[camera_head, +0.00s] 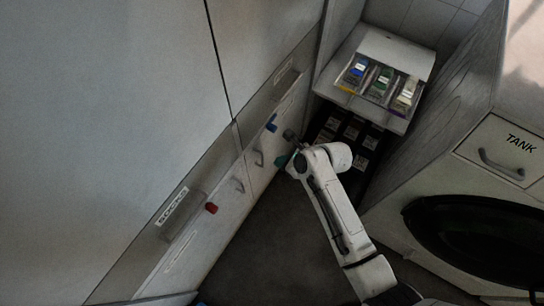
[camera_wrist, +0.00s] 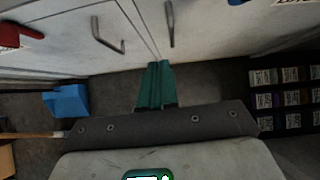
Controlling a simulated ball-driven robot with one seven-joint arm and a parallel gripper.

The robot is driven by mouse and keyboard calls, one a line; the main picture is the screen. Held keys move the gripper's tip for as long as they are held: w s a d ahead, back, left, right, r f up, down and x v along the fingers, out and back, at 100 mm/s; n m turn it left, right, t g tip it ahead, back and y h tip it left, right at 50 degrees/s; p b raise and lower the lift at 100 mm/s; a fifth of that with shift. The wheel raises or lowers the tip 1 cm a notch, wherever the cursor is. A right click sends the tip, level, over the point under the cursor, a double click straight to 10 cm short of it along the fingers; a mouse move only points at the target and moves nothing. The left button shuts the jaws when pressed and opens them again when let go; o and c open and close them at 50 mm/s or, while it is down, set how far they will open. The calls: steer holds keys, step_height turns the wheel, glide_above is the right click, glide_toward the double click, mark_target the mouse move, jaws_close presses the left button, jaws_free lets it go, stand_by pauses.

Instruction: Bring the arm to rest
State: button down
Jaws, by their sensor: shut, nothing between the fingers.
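My arm (camera_head: 335,205) reaches up from the lower right of the head view and bends near its far end. My gripper (camera_head: 282,161) is beside the lower white cabinet front, low over the dark floor. In the wrist view its two green fingers (camera_wrist: 156,68) lie together, shut and empty. They point toward the foot of the cabinet doors. Whether the fingertips touch the cabinet cannot be told.
Cabinet handles (camera_head: 258,157), a red hook (camera_head: 211,208) and a blue hook (camera_head: 271,123) stick out on the left. A dark rack (camera_wrist: 285,95) stands right, a blue object (camera_wrist: 68,100) left. The washer (camera_head: 480,225) bounds the right side; dark floor (camera_head: 265,240) is clear.

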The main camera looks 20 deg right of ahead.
steer(key=v, duration=0.5)
steer(key=shift+s+a+r+p, duration=0.1)
steer(key=shift+s+a+p, duration=0.05)
steer(key=shift+s+p, duration=0.25)
steer(key=s+d+r+n+g+h, duration=0.1)
steer(key=s+d+r+n, duration=0.1)
steer(key=s+n, duration=0.5)
steer(key=s+d+r+n+g+h, duration=0.2)
steer(key=s+d+n, duration=0.1)
steer(key=s+n, duration=0.5)
steer(key=s+d+r+n+g+h, duration=0.2)
steer(key=s+n, duration=0.5)
steer(key=n, duration=0.6)
steer(key=shift+s+d+r, duration=0.4)
steer(key=shift+d+r, duration=0.15)
steer(key=shift+d, duration=0.3)
steer(key=c, duration=1.8)
jaws_free()
steer(key=shift+c, duration=0.2)
